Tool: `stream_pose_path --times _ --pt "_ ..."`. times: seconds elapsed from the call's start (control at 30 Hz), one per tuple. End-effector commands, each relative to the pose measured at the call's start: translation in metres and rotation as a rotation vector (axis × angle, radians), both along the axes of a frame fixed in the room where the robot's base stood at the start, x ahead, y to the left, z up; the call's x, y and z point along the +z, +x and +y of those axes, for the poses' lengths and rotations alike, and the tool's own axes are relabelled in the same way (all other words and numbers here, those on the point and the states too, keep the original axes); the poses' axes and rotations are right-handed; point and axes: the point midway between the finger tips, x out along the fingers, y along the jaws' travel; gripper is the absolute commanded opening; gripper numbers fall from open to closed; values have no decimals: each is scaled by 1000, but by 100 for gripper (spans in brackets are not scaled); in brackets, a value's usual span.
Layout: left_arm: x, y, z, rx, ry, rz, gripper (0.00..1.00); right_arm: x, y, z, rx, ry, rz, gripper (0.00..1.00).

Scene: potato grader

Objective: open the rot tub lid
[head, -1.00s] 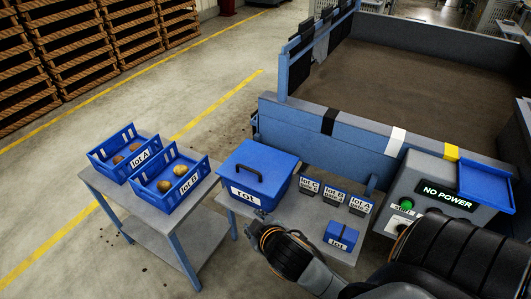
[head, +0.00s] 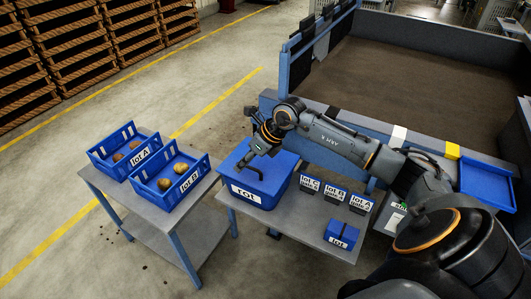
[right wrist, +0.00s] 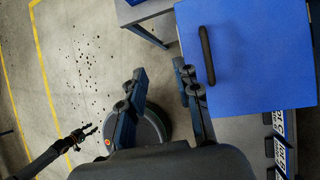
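The rot tub (head: 247,194) is blue and stands on the grey table with its label facing me. Its flat blue lid (head: 284,166) lies closed on top. My right gripper (head: 251,168) is over the tub in the head view, and arm and gripper hide the handle there. In the right wrist view the lid (right wrist: 265,60) fills the upper right, with its dark bar handle (right wrist: 207,55). My right gripper (right wrist: 160,74) is open and empty, its fingers left of the handle. My left gripper (right wrist: 86,136) shows small at the lower left, its fingers seemingly apart.
Blue crates lot A (head: 124,153) and lot B (head: 178,180) hold potatoes on a side table left of the tub. The grader's wall (head: 315,120) rises behind.

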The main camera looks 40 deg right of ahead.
Motion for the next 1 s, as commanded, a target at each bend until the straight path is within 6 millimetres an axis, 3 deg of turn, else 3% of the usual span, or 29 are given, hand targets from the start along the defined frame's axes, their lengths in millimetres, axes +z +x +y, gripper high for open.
stream_pose_path --times 0.03,0.1,0.23,1.0 --pt "0 0 0 0 0 0 40 0 -2 -22 -12 -69 28 32" --pt "0 0 0 0 0 0 40 0 -5 -45 -26 -139 64 32" --pt "-1 -1 0 0 0 1 40 -1 -10 -65 -42 -202 98 32" --pt "-50 -2 0 -1 0 4 40 -67 13 -57 -41 -207 103 32"
